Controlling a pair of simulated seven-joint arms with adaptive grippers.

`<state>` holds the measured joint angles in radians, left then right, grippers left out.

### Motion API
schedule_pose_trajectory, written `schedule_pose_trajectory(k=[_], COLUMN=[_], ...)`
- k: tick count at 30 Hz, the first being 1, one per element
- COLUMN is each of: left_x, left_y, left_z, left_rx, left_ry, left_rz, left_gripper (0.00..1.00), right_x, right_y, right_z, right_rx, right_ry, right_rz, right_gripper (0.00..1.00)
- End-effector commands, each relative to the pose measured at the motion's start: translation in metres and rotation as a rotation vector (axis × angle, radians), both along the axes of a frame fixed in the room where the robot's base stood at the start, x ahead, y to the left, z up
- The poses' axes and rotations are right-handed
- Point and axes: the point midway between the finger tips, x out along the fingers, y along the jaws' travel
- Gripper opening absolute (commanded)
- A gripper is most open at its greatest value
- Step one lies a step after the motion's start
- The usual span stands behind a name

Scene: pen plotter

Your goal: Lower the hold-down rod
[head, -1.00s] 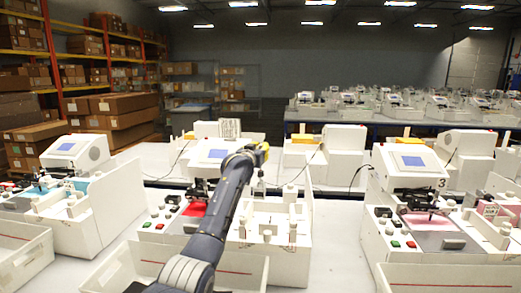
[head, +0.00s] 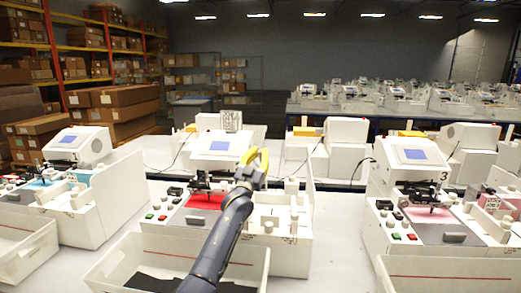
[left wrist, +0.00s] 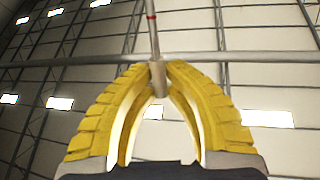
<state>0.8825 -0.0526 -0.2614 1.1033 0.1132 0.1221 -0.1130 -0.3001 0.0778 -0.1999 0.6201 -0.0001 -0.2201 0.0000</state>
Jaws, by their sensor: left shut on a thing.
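My left gripper (head: 253,167) has yellow fingers and stands over the middle plotter (head: 218,147), its fingers pointing up in the head view. In the left wrist view the fingertips (left wrist: 157,76) are closed on the grey lower end of a slim upright rod (left wrist: 153,32) with a red band. I take this for the hold-down rod; I cannot make it out in the head view. The middle plotter has a blue screen and a red bed (head: 207,202), which my left arm partly hides. My right gripper is not in view.
A white open tray (head: 120,262) with dark sheets stands in front of the middle plotter. Similar plotters stand on the left (head: 78,147) and right (head: 408,165). A white upright panel bounds the middle station on its right. Shelves with boxes (head: 110,103) stand at the back left.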

Motion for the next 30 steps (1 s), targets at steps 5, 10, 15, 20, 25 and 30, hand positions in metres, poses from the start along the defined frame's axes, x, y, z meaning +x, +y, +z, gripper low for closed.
schedule_pose_trajectory(k=[5,10,15,20,25,30], left_x=[-0.008,-0.012,-0.013,-0.013,-0.013,-0.013], left_y=[0.000,0.000,0.001,0.001,0.001,0.001], left_z=[-0.006,-0.009,-0.010,-0.010,-0.010,-0.010], left_rx=[-0.003,-0.005,-0.006,-0.006,-0.006,-0.006], left_ry=[-0.058,-0.091,-0.105,-0.107,-0.106,-0.106], left_rz=[-0.001,0.000,0.000,0.000,0.000,0.000], left_gripper=[0.00,0.00,0.00,0.00,0.00,0.26], right_x=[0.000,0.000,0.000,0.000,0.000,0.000], right_y=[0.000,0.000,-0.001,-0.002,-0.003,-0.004], right_z=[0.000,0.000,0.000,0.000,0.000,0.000], right_rx=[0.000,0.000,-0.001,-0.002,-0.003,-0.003], right_ry=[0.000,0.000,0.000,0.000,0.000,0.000], right_rz=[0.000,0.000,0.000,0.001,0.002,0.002], right_gripper=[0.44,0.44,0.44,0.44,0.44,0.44])
